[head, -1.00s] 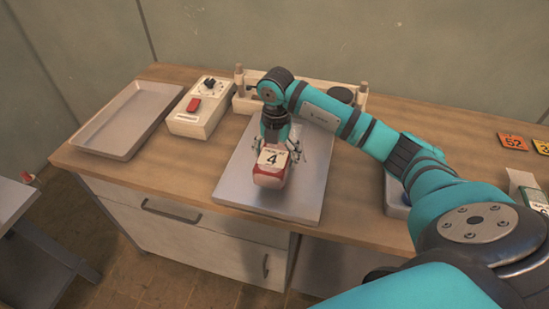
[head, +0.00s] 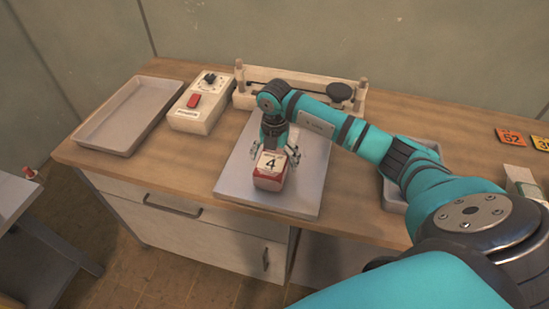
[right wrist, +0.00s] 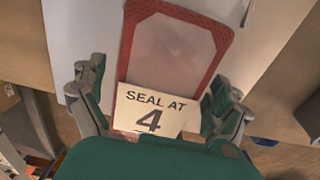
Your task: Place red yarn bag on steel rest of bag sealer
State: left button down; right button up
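The red yarn bag (head: 268,182) has a white label reading "SEAL AT 4". It lies on the flat grey steel rest (head: 307,185) in front of the bag sealer (head: 300,79), near the rest's front left part. In the right wrist view the bag (right wrist: 172,55) shows a red border and a pale clear middle. My right gripper (head: 274,156) is directly over the bag. In the right wrist view its fingers (right wrist: 160,108) are spread on both sides of the bag, with a visible gap at the left. My left gripper is not in view.
A white control box (head: 199,106) with a red switch and black knob stands left of the sealer. An empty grey tray (head: 125,118) is at the far left. Another tray (head: 393,195) is partly behind my right arm. Orange and yellow number tags (head: 509,138) lie far right.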

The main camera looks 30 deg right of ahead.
jog(key=shift+r, duration=0.2)
notch_tip(320, 180, up, 11)
jog(key=b, duration=0.2)
jog(key=shift+f+b, duration=0.2)
jog(key=shift+b, duration=0.2)
jog(key=shift+r, duration=0.6)
